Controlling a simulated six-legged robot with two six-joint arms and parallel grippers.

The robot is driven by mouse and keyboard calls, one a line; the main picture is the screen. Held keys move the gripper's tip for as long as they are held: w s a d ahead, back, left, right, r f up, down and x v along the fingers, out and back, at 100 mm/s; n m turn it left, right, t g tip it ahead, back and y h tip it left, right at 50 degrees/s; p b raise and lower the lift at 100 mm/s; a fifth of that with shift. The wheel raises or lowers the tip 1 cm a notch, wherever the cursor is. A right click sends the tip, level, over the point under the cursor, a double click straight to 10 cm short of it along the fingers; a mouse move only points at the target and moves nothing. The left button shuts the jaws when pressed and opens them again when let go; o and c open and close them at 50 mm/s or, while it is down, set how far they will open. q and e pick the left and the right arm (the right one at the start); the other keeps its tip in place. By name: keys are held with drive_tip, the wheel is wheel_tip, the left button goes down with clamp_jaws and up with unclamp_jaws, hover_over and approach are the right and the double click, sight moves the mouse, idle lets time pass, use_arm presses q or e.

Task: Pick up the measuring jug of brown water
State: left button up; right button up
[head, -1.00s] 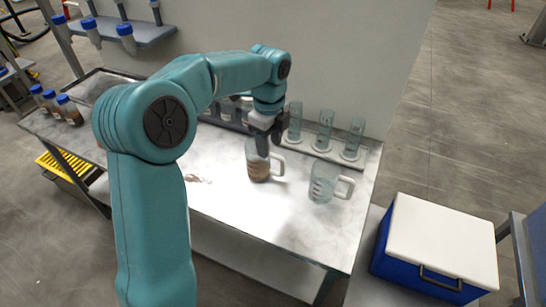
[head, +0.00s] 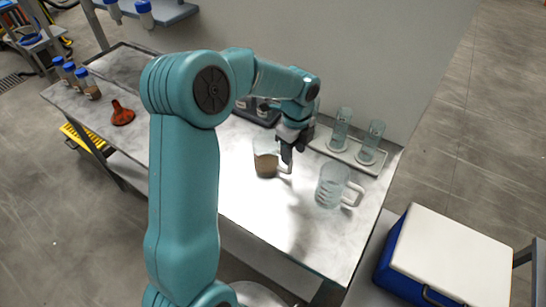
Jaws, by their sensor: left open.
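The measuring jug of brown water (head: 266,164) stands upright on the bench (head: 300,240), its handle to the right. Brown water fills its lower part. My left gripper (head: 287,158) is open, pointing down at the jug's handle side and hiding part of the handle. I cannot tell whether the fingers touch it. A second, clear jug (head: 331,186) stands to the right and looks empty. My right gripper is not in view.
Clear cylinders (head: 341,130) stand on a white tray (head: 352,158) behind the jugs. An orange-brown funnel (head: 122,115) and bottles (head: 88,84) are at the left. A white-lidded blue cooler (head: 450,260) stands at the right. The bench front is clear.

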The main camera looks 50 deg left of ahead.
sight(289, 170)
use_arm(q)
drive_tip(key=shift+f, duration=1.4)
drive_tip(key=f, duration=0.1)
drive_tip(key=f+p, duration=0.1)
drive_tip(key=f, duration=0.2)
drive_tip(key=shift+s+a+f, duration=0.25)
drive_tip(key=shift+a+f, duration=0.05)
drive_tip(key=shift+a, duration=0.05)
drive_tip(key=shift+f, duration=0.2)
drive_tip(key=shift+d, duration=0.15)
clamp_jaws()
